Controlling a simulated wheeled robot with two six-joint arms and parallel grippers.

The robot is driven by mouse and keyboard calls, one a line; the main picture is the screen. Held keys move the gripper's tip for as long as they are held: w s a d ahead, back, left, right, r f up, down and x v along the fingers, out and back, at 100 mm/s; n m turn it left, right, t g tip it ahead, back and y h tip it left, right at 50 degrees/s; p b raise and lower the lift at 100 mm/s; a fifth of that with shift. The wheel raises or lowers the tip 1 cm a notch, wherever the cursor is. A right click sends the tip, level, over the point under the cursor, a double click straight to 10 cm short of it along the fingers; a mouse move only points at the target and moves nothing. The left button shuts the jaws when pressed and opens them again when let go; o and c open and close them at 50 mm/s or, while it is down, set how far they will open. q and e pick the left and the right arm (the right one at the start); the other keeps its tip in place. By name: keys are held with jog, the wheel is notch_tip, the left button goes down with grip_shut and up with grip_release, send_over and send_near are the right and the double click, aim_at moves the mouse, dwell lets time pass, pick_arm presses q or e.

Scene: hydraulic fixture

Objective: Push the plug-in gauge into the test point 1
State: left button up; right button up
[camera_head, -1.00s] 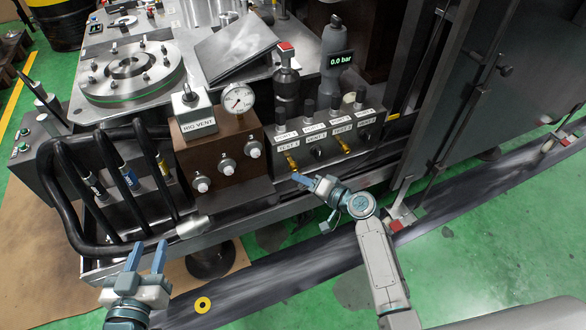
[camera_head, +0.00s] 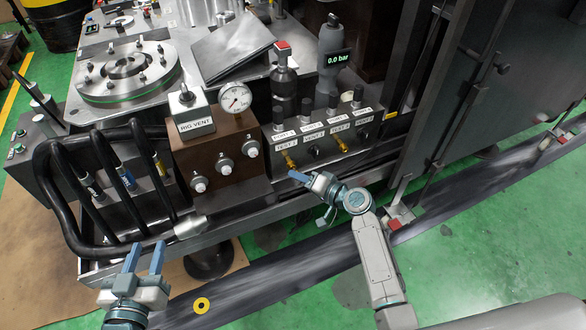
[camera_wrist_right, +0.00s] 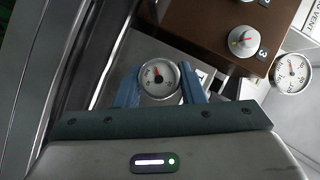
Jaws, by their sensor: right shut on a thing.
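My right gripper (camera_head: 299,177) is shut on the plug-in gauge, just in front of and below the brass fitting (camera_head: 290,161) under the TEST 1 label. The small round white-faced gauge (camera_wrist_right: 158,77) shows between the blue fingers in the right wrist view. In the head view I cannot make the gauge out, nor tell whether it touches the fitting. The fitting's mouth is hidden in the wrist view. My left gripper (camera_head: 144,259) is open and empty at the lower left, before the black hoses.
A second brass fitting (camera_head: 340,144) sits under TEST 2. The brown block (camera_head: 213,151) with several numbered knobs and a dial gauge (camera_head: 235,99) stands left of the test panel. Black hoses (camera_head: 61,205) loop at the left.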

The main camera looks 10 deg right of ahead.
jog(key=shift+w+a, duration=0.2)
jog(key=shift+w, duration=0.6)
dwell(0.4)
jog(key=o, duration=1)
jog(key=shift+o, duration=0.2)
